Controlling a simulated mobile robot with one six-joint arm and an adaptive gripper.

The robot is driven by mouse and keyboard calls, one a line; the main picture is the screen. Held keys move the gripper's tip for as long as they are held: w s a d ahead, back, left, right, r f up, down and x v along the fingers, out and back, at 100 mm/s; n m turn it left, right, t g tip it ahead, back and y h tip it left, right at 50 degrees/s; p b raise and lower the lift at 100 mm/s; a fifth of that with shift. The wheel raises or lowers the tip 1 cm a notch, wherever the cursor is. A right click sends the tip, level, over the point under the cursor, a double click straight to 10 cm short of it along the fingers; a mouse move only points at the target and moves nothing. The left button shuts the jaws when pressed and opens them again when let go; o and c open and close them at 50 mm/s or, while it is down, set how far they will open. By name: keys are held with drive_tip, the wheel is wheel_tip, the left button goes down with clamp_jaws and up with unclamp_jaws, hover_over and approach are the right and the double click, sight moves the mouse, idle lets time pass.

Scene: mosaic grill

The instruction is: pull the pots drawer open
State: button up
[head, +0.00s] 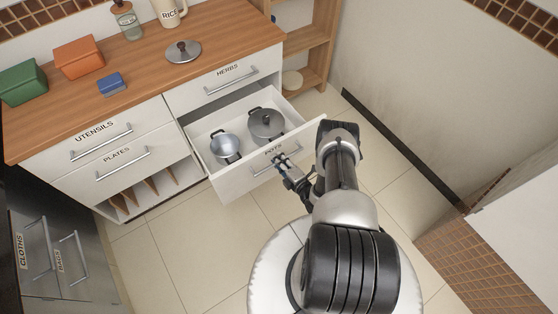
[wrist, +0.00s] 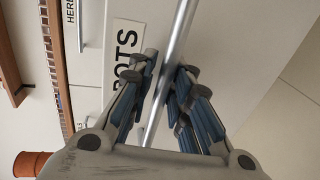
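The pots drawer (head: 236,187), a white drawer labelled POTS, stands pulled well out from the counter. Its label (wrist: 124,52) shows sideways in the wrist view. Two grey metal pots sit inside: a smaller one (head: 226,146) on the left and a lidded one (head: 266,125) on the right. The drawer's metal bar handle (wrist: 180,30) runs between the fingers of my gripper (wrist: 168,75). The fingers are close together, on either side of the bar, and look shut on it. In the head view my gripper (head: 284,169) is at the drawer front and hides part of the handle.
The herbs drawer (head: 215,80), utensils drawer (head: 90,140) and plates drawer (head: 110,168) are shut. A steel unit (head: 60,265) stands at lower left. A white wall (head: 430,90) is at the right. Tiled floor (head: 170,245) is clear in front of the counter.

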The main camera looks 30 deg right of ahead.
drive_tip(key=shift+o, duration=1.1)
drive_tip(key=shift+f, duration=0.1)
drive_tip(key=shift+s, duration=0.2)
drive_tip(key=s+r, duration=0.2)
drive_tip(key=s, duration=0.9)
drive_tip(key=shift+s+d+r, duration=0.2)
drive_tip(key=shift+s, duration=0.05)
drive_tip(key=shift+w, duration=0.1)
